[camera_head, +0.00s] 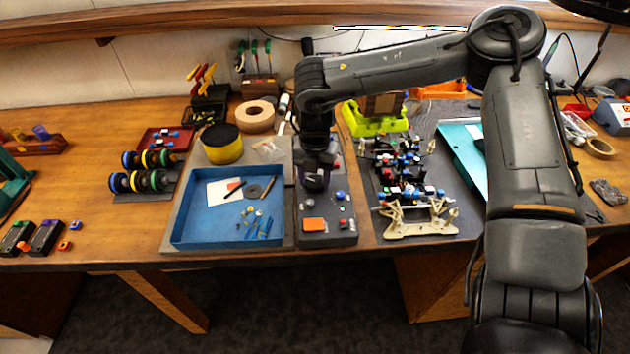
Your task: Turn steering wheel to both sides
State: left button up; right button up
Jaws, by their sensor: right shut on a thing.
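A dark grey controller box (343,238) stands near the front edge of the table, with an orange square and several small red, blue and white knobs on its top. My right gripper (314,184) points down over the left upper part of this box. It is shut on a small dark part there, which appears to be the steering wheel. The gripper hides most of that part, so its turn angle cannot be told. The partly built racecar chassis (412,190) lies to the right on a dark mat. My left gripper is not in view.
A blue tray (178,226) with small parts lies just left of the box. A yellow-black roll (222,144) and a tape roll (255,117) stand behind. Wheels (138,181) sit further left. A green stand (372,124) is behind the chassis. Bare table lies at left.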

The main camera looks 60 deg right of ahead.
aim_at(315, 181)
jog(key=shift+m+b, duration=0.5)
jog(key=shift+m, duration=0.7)
jog(key=o, duration=1)
jog(key=shift+o, duration=0.2)
notch_tip(315, 181, up, 11)
